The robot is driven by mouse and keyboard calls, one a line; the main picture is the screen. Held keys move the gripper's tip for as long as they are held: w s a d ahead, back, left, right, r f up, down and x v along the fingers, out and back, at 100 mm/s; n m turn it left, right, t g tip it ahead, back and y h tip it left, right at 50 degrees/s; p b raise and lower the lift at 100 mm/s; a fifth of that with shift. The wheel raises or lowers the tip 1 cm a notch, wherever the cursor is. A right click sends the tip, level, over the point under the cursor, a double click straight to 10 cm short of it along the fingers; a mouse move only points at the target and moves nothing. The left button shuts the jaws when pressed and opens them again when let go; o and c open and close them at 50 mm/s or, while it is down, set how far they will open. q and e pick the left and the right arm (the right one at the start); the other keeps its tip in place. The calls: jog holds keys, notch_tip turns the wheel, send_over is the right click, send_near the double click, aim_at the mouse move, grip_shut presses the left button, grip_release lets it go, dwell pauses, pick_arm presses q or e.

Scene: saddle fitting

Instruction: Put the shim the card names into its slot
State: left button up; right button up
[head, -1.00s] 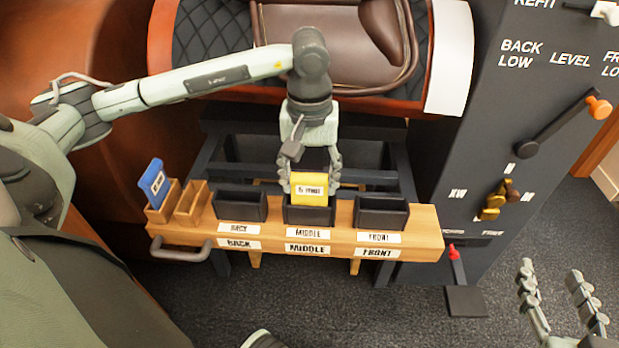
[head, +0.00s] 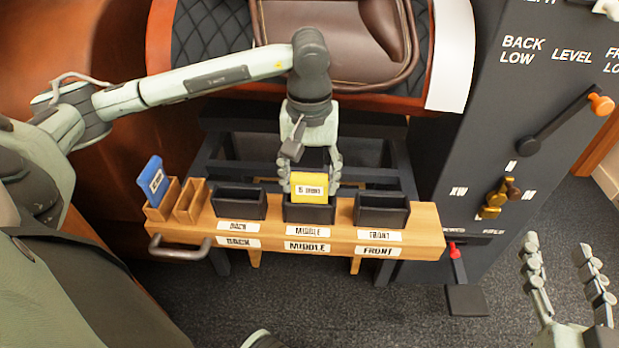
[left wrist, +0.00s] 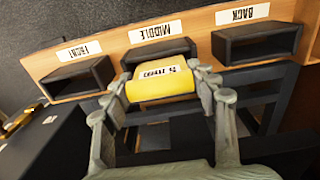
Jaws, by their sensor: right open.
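The left wrist view shows the shim (left wrist: 160,86) between the fingers (left wrist: 158,85), over the near edge of the middle slot. I cannot tell how deep it sits. The back slot (head: 239,204) and front slot (head: 381,210) look empty. My right gripper (head: 567,275) is open and empty at lower right.
A blue piece (head: 153,180) with a pale label leans in a small wooden holder (head: 160,210) left of the slots. A dark panel (head: 480,130) with levers and knobs stands at right. The saddle (head: 345,45) is behind. Open floor lies in front of the wooden rail (head: 425,235).

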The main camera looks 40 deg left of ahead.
pick_arm(q)
jog(key=o, duration=0.5)
jog(key=shift+r, duration=0.1)
jog(key=shift+r, duration=0.25)
notch_tip(320, 180, up, 11)
jog(key=shift+r, duration=0.2)
dwell(0.4)
